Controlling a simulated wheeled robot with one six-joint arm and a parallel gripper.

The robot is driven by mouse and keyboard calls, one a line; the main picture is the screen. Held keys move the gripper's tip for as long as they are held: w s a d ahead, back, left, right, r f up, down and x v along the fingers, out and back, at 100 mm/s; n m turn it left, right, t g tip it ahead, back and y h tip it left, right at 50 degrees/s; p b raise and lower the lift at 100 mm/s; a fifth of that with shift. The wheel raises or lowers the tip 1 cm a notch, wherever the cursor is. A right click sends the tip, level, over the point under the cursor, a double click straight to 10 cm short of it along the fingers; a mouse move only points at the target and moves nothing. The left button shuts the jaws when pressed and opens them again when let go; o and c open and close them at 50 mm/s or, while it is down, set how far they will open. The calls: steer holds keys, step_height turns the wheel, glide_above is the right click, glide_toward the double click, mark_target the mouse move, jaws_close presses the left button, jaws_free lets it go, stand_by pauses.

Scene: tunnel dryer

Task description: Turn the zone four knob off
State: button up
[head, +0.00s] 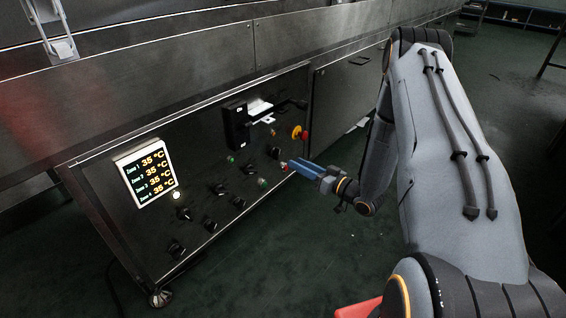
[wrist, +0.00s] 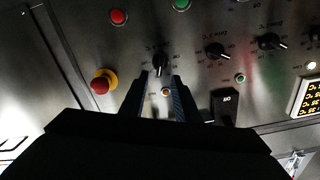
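The black zone knobs sit on the dark control panel (head: 232,165), several in slanting rows. Their labels are too small or blurred for me to tell which is zone four. In the wrist view one black knob (wrist: 160,65) with a pale scale lies just beyond and between my fingertips. Two more knobs, one (wrist: 217,51) and another (wrist: 270,42), are to its right. My gripper (wrist: 160,78) is open, with a gap between its fingers and nothing held. In the head view my blue-fingered gripper (head: 291,164) is at the panel's right part; contact cannot be told.
A red-and-yellow emergency button (wrist: 102,82) is left of my fingers. A red button (wrist: 119,17), a green button (wrist: 181,4) and a small orange lamp (wrist: 166,92) are near. A temperature display (head: 149,173) shows 35 °C readings. The green floor in front is clear.

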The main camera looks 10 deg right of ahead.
mark_target(276, 153)
steer(key=b+x, duration=0.3)
steer(key=x, duration=0.4)
steer(key=shift+w, duration=0.15)
steer(key=shift+a, duration=0.15)
jaws_close()
